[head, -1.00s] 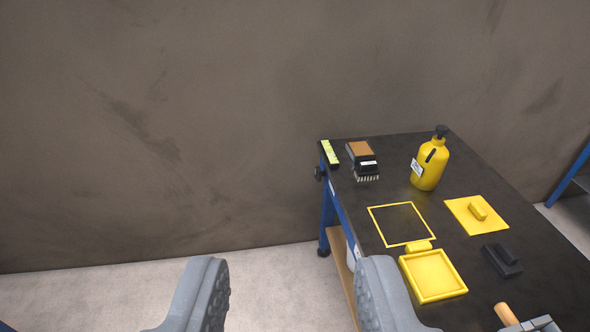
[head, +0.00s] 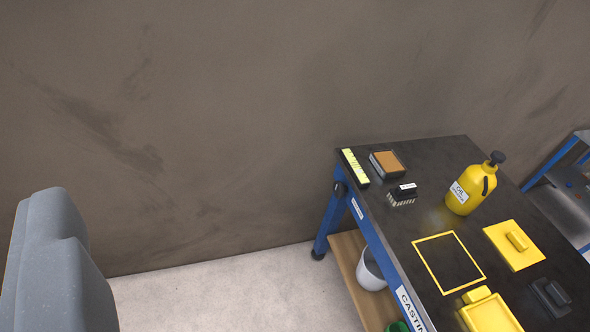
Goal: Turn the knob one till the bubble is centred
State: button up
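A black knob (head: 340,189) shows at the left edge of the dark-topped table, near its back corner. A yellow-green strip (head: 355,167), which looks like a spirit level, lies on the table's back left corner. It is too small to make out a bubble. I cannot tell whether this knob is knob one. My gripper (head: 58,262) shows only as grey finger parts at the lower left, well left of the table and apart from everything on it. Its opening is hidden or out of the picture, and nothing is seen in it.
The table (head: 425,165) carries an orange-topped block (head: 388,164), a brush (head: 403,195), a yellow oil bottle (head: 470,186), a yellow square frame (head: 448,262), a yellow plate (head: 514,245) and a black block (head: 551,296). A white bucket (head: 372,270) stands below. Floor left of it is clear.

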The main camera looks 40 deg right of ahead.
aim_at(338, 189)
jog(key=z, duration=0.2)
jog(key=i, duration=1.35)
jog(key=z, duration=0.55)
